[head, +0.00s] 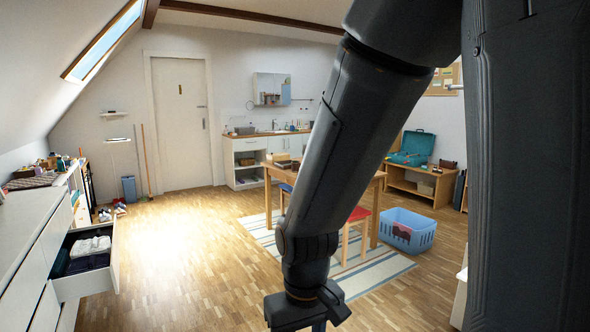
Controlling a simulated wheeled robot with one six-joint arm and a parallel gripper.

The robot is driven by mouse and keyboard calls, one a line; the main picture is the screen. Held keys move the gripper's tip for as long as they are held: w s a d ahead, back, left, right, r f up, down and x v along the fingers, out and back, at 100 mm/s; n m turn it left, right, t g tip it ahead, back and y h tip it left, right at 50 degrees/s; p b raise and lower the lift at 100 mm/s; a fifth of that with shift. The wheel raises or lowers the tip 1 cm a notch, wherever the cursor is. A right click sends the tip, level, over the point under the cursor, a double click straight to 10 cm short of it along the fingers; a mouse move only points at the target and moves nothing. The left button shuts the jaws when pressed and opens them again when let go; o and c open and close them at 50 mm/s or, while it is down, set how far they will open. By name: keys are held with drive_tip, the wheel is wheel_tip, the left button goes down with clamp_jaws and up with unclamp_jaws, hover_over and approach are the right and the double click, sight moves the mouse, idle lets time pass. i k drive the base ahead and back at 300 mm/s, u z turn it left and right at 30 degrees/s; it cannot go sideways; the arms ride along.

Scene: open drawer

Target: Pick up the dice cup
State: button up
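I cannot make out a dice cup in the head view. An open drawer (90,284) at the lower left holds folded white and dark cloth, and no cup shows in it. Small items on the far table and counter are too small to tell apart. My arm hangs down through the middle of the picture, and its wrist reaches the bottom edge. My gripper's fingers lie below the frame, so their state is hidden.
A grey-topped dresser (38,222) runs along the left. A wooden table (352,186) with a red stool (358,215) stands on a striped rug (375,272). A blue basket (408,231) sits right of it. The floor (180,240) between dresser and rug is clear.

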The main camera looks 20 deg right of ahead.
sight(295, 164)
drive_tip(key=z, duration=0.15)
drive_tip(key=i, duration=2.4)
drive_tip(key=z, duration=0.3)
drive_tip(key=i, duration=3.5)
